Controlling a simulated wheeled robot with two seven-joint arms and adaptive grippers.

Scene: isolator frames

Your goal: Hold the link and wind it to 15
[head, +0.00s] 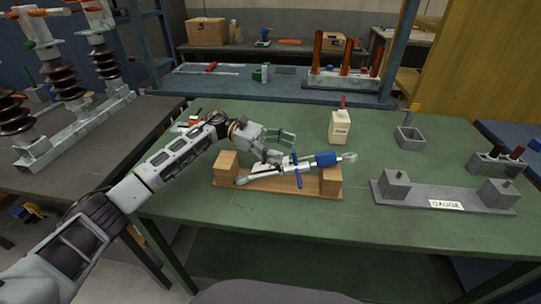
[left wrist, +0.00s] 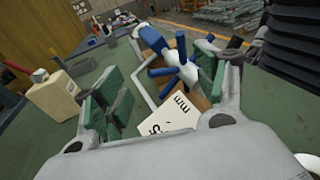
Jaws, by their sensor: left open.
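The link (head: 309,166), a metal rod with a blue sleeve, a blue crossbar and a ring at its right end, lies across two wooden blocks on a wooden base (head: 290,188). It also shows in the left wrist view (left wrist: 176,62), between and beyond the fingers. My left gripper (head: 279,147) is open above the link's left part, with green pads. In the left wrist view my left gripper (left wrist: 165,85) has its fingers wide apart with nothing clearly held. My right gripper is out of view.
A cream bottle (head: 340,127) with a red top stands behind the link. A grey stand (head: 440,196) with two blocks and a label lies to the right, near a grey open box (head: 409,138). The green table (head: 385,228) is clear in front.

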